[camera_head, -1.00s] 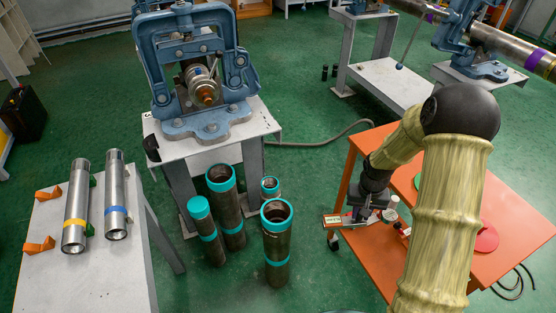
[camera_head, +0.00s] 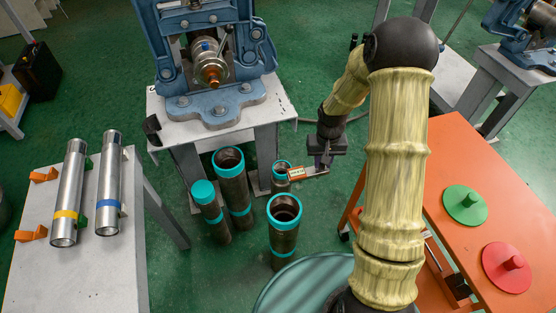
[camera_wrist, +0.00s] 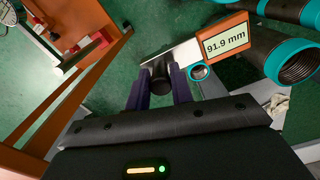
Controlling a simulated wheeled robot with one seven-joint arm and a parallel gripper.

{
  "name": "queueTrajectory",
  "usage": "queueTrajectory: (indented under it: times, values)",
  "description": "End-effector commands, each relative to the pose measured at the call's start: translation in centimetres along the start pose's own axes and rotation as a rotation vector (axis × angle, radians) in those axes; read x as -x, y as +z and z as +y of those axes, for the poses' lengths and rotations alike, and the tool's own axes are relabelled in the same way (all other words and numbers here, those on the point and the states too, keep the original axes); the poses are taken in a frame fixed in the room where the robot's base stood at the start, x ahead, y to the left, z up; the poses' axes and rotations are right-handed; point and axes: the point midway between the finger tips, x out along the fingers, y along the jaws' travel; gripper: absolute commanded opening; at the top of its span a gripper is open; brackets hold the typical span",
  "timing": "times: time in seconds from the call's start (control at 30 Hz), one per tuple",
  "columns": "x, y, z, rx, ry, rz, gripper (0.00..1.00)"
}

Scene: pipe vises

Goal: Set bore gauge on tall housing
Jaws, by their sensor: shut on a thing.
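My gripper (camera_head: 322,162) is shut on the bore gauge (camera_head: 297,173), holding it in the air left of the orange cart. In the wrist view, the gripper (camera_wrist: 160,88) closes around the gauge's dark round handle, and the gauge's orange-framed display (camera_wrist: 226,42) reads 91.9 mm. Dark pipe housings with teal bands stand on the floor: a back one (camera_head: 235,195), a front one (camera_head: 284,238), a left one (camera_head: 215,225) and a small one (camera_head: 281,178) close to the gauge. The back and front ones look tallest and have open tops. The gauge partly covers the small one's right side.
A blue pipe vise (camera_head: 212,104) stands on a white table behind the housings. A grey table (camera_head: 30,275) at left carries two steel pipes. The orange cart (camera_head: 450,165) at right carries a green disc (camera_head: 465,204) and a red disc (camera_head: 507,267). Green floor separates cart and housings.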

Motion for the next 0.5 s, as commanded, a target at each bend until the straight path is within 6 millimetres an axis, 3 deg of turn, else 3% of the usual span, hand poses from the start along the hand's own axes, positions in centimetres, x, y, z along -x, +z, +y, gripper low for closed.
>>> queueTrajectory:
  times: [0.5]
  values:
    - [0.40,0.15,-0.61,0.039,0.002,0.001,0.00]
